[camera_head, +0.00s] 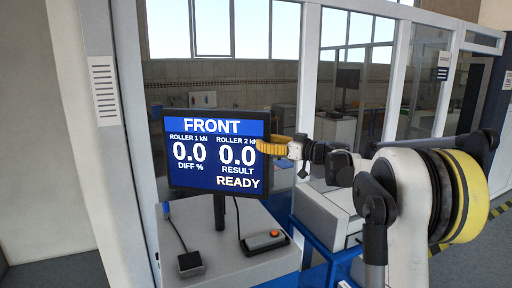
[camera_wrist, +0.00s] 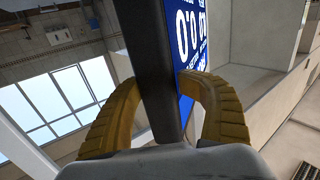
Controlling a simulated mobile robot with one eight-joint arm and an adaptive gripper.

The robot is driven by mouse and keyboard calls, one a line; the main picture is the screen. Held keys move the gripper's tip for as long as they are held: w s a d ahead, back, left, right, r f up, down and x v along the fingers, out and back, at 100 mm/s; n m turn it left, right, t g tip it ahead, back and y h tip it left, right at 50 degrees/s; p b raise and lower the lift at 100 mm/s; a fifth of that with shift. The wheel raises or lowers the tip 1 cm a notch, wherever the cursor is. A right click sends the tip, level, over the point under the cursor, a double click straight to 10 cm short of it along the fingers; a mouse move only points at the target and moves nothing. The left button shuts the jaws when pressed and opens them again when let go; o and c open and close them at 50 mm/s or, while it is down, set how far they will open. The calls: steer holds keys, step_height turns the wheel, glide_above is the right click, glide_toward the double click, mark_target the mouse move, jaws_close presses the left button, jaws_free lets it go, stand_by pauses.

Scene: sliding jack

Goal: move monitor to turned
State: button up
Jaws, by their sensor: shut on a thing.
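The monitor (camera_head: 216,178) stands upright on a dark post on a grey cabinet in the head view. Its blue screen reads FRONT, 0.0, 0.0 and READY, and it faces the head camera. My gripper (camera_head: 262,146) reaches in from the right, with its yellow fingers at the monitor's right edge. In the wrist view, the two yellow fingers (camera_wrist: 165,100) are on either side of the monitor's dark edge (camera_wrist: 148,65), shut on it. Part of the blue screen (camera_wrist: 186,40) shows beside the right finger. The finger behind the monitor is mostly hidden in the head view.
A window wall (camera_head: 230,85) stands behind. A blue-framed stand (camera_head: 325,250) is to the right.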

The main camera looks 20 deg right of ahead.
steer(key=shift+o, duration=0.3)
steer(key=shift+w+d+r, duration=0.1)
steer(key=shift+w+d, duration=0.6)
steer(key=shift+d, duration=0.2)
steer(key=shift+d+r, duration=0.1)
steer(key=shift+r, duration=0.1)
steer(key=o, duration=1.3)
steer(key=shift+c, duration=0.2)
steer(key=shift+d, duration=0.3)
steer(key=shift+a, duration=0.1)
steer(key=shift+a+f, duration=0.15)
steer(key=shift+f, duration=0.05)
